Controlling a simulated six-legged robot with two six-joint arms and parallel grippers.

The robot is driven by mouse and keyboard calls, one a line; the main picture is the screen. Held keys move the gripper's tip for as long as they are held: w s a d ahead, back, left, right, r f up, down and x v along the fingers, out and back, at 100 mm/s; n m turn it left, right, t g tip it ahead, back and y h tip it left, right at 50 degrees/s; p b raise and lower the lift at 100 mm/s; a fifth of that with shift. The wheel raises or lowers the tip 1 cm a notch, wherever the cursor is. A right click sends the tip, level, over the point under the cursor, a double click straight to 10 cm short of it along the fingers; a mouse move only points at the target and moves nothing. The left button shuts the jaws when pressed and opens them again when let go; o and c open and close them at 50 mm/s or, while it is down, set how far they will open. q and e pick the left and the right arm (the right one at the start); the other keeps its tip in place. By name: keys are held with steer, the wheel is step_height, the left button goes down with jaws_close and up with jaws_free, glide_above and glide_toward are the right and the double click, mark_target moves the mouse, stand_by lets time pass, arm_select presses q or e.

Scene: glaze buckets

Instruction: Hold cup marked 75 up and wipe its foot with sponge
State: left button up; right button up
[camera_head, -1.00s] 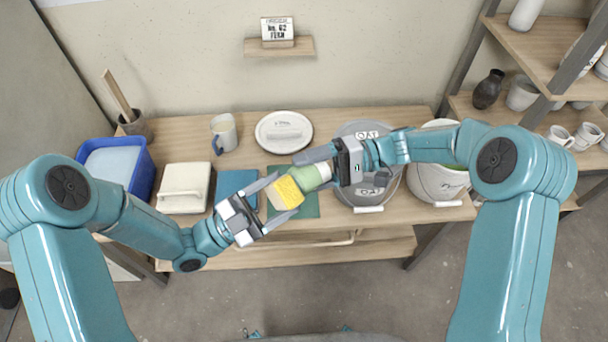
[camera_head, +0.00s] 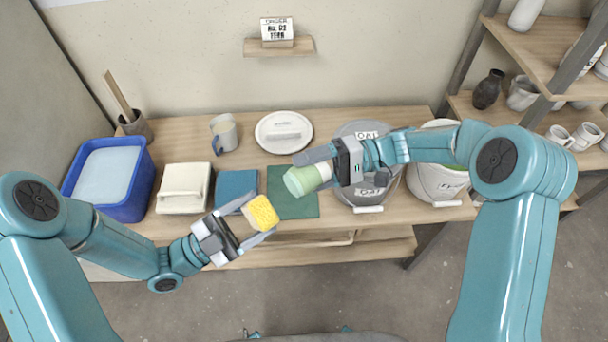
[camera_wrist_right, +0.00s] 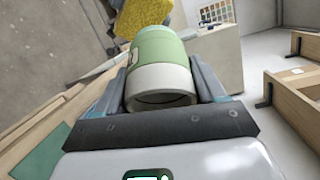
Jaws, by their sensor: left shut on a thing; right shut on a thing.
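The cup (camera_head: 306,179) is green with a whitish band at one end. It lies on its side in the air above the bench, its green end toward the left. My right gripper (camera_head: 325,166) is shut on its whitish end; the right wrist view shows the cup (camera_wrist_right: 160,65) between the fingers. No 75 mark can be read on it. My left gripper (camera_head: 255,222) is shut on the yellow sponge (camera_head: 263,212), lower left of the cup and apart from it. The sponge (camera_wrist_right: 143,15) also shows beyond the cup in the right wrist view.
The wooden bench (camera_head: 235,177) holds a blue tub (camera_head: 150,185), a white lidded box (camera_head: 183,190), a blue cloth (camera_head: 235,187), a green cloth (camera_head: 292,206), a mug (camera_head: 224,133), an oval lid (camera_head: 284,132), a grey bucket (camera_head: 357,196) and a white bucket (camera_head: 435,185).

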arm_select(q)
steer(key=shift+s+a, duration=0.3)
steer(key=shift+a, duration=0.4)
steer(key=a, duration=1.1)
steer(key=shift+a, duration=0.4)
